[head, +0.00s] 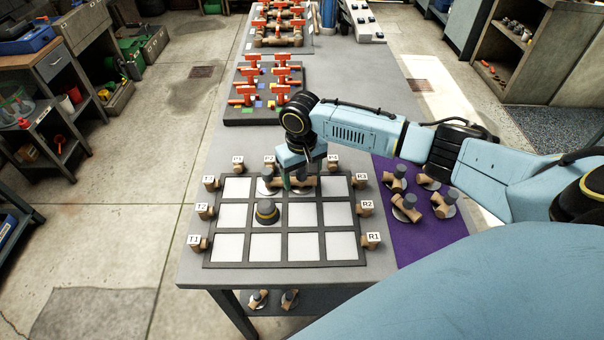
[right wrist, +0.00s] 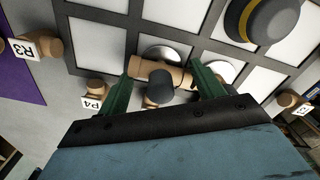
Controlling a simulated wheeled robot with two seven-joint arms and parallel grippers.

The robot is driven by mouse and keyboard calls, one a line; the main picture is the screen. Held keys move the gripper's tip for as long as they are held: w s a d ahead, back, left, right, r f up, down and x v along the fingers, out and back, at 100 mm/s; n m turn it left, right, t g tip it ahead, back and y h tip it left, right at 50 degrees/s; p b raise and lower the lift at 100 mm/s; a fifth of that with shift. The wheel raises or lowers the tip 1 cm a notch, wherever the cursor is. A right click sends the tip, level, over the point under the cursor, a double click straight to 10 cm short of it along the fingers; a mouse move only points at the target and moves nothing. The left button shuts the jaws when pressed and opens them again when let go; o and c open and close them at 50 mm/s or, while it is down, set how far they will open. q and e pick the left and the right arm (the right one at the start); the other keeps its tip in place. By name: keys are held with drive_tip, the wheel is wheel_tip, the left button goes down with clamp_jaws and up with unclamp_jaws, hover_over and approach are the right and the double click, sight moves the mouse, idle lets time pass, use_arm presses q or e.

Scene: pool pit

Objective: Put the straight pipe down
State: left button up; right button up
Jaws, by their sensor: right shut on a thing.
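My right gripper (head: 301,180) points down over the back row of the gridded board (head: 318,263). In the right wrist view its green fingers (right wrist: 166,88) are shut on a tan pipe with a dark grey cap, which I take as the straight pipe (right wrist: 143,69). The pipe is low over the back row's middle cells; I cannot tell whether it touches the board. Two silvery discs (right wrist: 222,70) show in those cells, partly hidden by pipe and fingers. My left gripper is not in view.
A grey dome with a yellow band (head: 267,212) stands in the middle row, close in front of the gripper. Labelled tan fittings (head: 372,241) line the board's edges. Several capped pipe pieces (head: 406,208) stand on the purple mat (head: 424,246). Red valves (head: 247,92) stand farther back.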

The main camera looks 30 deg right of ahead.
sight(301, 171)
drive_tip(key=o, duration=1.2)
drive_tip(key=shift+f, duration=0.1)
wheel_tip(301, 171, up, 12)
drive_tip(key=shift+r+p, duration=0.15)
drive_tip(key=shift+p, duration=0.55)
drive_tip(key=shift+a, duration=0.1)
